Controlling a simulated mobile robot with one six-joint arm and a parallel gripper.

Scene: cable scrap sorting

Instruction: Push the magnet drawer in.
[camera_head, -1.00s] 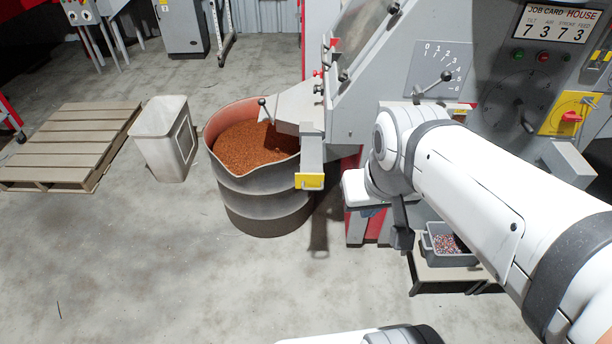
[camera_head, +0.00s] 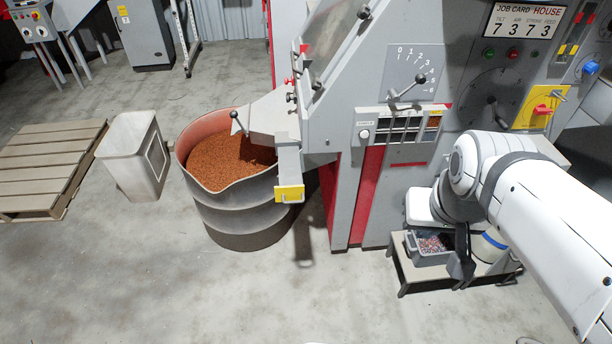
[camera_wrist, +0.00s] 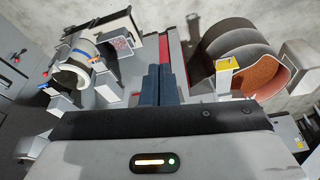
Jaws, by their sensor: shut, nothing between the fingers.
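The magnet drawer (camera_head: 289,170) is a grey bar with a yellow front plate and a small handle. It sticks out from the machine's chute, beside the drum's right rim. Its yellow front (camera_wrist: 227,63) also shows at the upper right of the wrist view. My gripper (camera_head: 460,266) points down at the right in the head view, in front of the grey bin and well to the right of the drawer. In the wrist view its dark fingers (camera_wrist: 157,84) are together with nothing between them. It is apart from the drawer.
A dented drum (camera_head: 235,205) full of copper-coloured granules stands below the chute. A grey bin (camera_head: 428,257) of mixed granules sits on a low stand (camera_head: 405,275) near my gripper. A pale waste bin (camera_head: 135,160) and a pallet (camera_head: 45,165) stand left. The floor in front is clear.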

